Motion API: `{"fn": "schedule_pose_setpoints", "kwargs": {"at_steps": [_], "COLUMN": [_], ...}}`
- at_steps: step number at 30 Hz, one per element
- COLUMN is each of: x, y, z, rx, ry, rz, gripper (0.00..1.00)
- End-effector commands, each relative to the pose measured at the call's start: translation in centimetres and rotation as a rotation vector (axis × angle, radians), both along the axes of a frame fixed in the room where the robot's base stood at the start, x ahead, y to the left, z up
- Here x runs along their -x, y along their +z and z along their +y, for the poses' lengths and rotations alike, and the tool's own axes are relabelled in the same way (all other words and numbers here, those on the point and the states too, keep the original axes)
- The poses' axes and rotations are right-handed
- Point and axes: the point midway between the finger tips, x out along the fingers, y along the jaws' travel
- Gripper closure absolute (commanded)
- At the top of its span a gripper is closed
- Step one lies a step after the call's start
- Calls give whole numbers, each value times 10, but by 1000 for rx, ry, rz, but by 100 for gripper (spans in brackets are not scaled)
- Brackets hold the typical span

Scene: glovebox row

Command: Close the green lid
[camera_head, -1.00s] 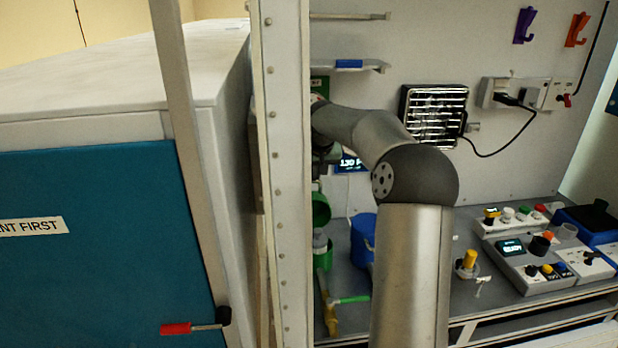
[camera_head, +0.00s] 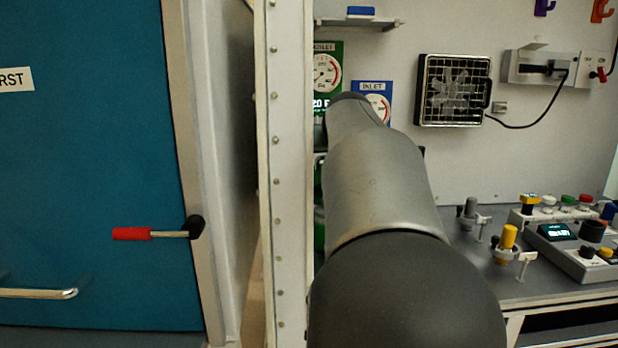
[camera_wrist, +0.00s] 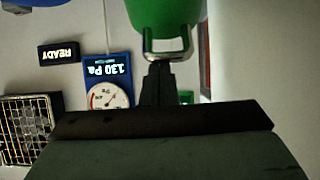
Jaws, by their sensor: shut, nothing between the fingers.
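A green rounded thing (camera_wrist: 160,12) with a metal loop handle (camera_wrist: 168,48) fills the top middle of the wrist view. I take it for the green lid or its container; its edges are cut off, so I cannot tell how far the lid is open. My gripper (camera_wrist: 158,72) is shut and empty, its dark fingertips right at the metal loop. I cannot tell if they touch. In the head view my arm hides the gripper and most of the green thing; only a green strip (camera_head: 319,232) shows left of my arm.
A white post (camera_head: 291,180) stands close left of my arm, beside a blue door with a red-handled lever (camera_head: 135,234). Gauge panels (camera_head: 372,104) and a caged fan (camera_head: 454,90) are on the back wall. Yellow-topped valve (camera_head: 508,240) and control boxes (camera_head: 570,250) occupy the bench right.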

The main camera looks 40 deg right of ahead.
Motion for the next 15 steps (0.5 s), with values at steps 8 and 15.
{"fn": "schedule_pose_setpoints", "kwargs": {"at_steps": [8, 15], "x": [27, 39], "y": [-24, -28], "z": [10, 19], "rx": [103, 165], "ry": [-14, -15], "rz": [-136, -216], "gripper": [100, 100]}}
